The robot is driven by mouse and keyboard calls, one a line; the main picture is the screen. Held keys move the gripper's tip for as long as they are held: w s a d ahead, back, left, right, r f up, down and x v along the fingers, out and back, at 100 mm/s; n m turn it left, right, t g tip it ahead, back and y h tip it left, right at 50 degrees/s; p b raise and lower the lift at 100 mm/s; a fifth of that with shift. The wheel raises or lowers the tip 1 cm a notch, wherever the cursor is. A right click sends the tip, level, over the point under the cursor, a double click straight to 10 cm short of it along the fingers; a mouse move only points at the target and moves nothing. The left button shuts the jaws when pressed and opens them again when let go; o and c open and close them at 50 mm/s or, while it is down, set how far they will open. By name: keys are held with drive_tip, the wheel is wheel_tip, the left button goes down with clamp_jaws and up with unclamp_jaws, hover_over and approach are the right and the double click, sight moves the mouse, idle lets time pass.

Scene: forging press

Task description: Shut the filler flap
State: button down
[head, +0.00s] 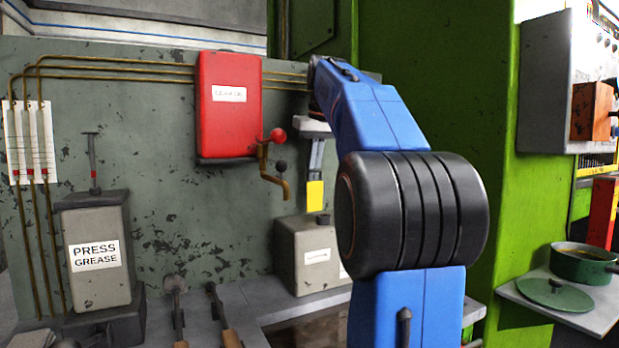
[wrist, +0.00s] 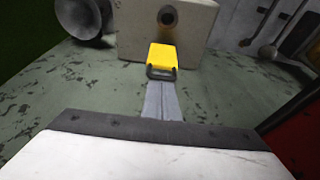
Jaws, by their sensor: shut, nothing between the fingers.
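The filler flap (head: 315,195) looks like a small yellow plate standing up, open, above a short dark filler neck (head: 323,219). The neck sits on a beige box (head: 290,262) at the back of the bench. In the wrist view the yellow flap (wrist: 163,56) has a dark lip at its near edge, and the round mouth of the neck (wrist: 168,15) shows uncovered beyond it. My gripper (head: 316,172) points down, with its grey fingers shut and empty. The fingertips (wrist: 160,84) end right at the flap's dark lip; I cannot tell whether they touch.
A press grease box (head: 97,257) stands farther left. Spoon-like tools (head: 220,312) lie on the bench. My blue arm hides the box's right side.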

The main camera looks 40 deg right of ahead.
drive_tip(key=shift+s+a, duration=0.15)
drive_tip(key=shift+s, duration=0.45)
drive_tip(key=shift+s+a, duration=0.15)
drive_tip(key=shift+s, duration=0.4)
wheel_tip(320, 180, up, 7)
idle(0.9)
idle(0.5)
